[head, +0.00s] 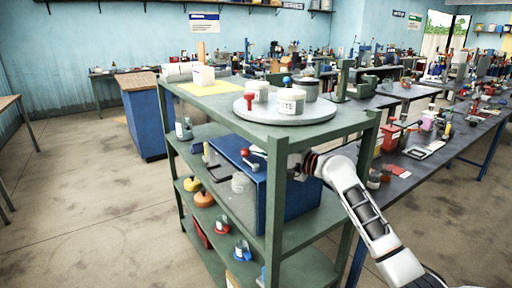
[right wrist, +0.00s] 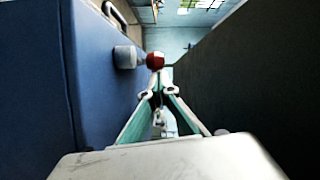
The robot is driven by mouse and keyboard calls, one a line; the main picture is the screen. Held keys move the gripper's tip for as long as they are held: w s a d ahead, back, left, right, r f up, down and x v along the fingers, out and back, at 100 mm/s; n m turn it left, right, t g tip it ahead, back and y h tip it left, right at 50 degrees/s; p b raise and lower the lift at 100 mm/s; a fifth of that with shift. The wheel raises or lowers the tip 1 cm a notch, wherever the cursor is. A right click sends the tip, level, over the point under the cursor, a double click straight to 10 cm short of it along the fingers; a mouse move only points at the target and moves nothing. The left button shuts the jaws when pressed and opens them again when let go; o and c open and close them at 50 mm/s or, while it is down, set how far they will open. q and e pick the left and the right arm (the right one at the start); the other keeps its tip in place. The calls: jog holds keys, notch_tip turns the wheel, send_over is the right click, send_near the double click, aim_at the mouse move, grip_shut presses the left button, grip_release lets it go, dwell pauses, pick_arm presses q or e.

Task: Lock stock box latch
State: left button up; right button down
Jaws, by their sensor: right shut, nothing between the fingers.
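The blue stock box (head: 292,200) stands on the middle shelf of the green rack. Its latch shows in the right wrist view as a grey pivot (right wrist: 126,57) on the blue wall with a red ball knob (right wrist: 155,61). The red knob also shows in the head view (head: 245,153). My right gripper (right wrist: 158,90) is shut and empty, its fingertips close to the knob, just below it in the wrist picture. Whether they touch it I cannot tell. In the head view the rack's front post partly hides this gripper. My left gripper is not in view.
The green rack's post (head: 275,200) and top shelf (head: 220,97) crowd my right arm. A round grey turntable (head: 252,110) with white jars sits on top. Lower shelves hold small coloured cans. A cluttered workbench (head: 400,165) stands at right. The floor at left is clear.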

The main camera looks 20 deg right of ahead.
jog(key=shift+a+f, duration=0.25)
jog(key=shift+a, duration=0.05)
jog(key=shift+f, duration=0.1)
jog(key=shift+s+d+f, duration=0.15)
jog(key=shift+s+f, duration=0.05)
jog(key=v, duration=0.5)
jog(key=r+v, duration=0.1)
jog(key=v, duration=0.1)
jog(key=shift+s+d, duration=0.15)
jog(key=shift+d, duration=0.25)
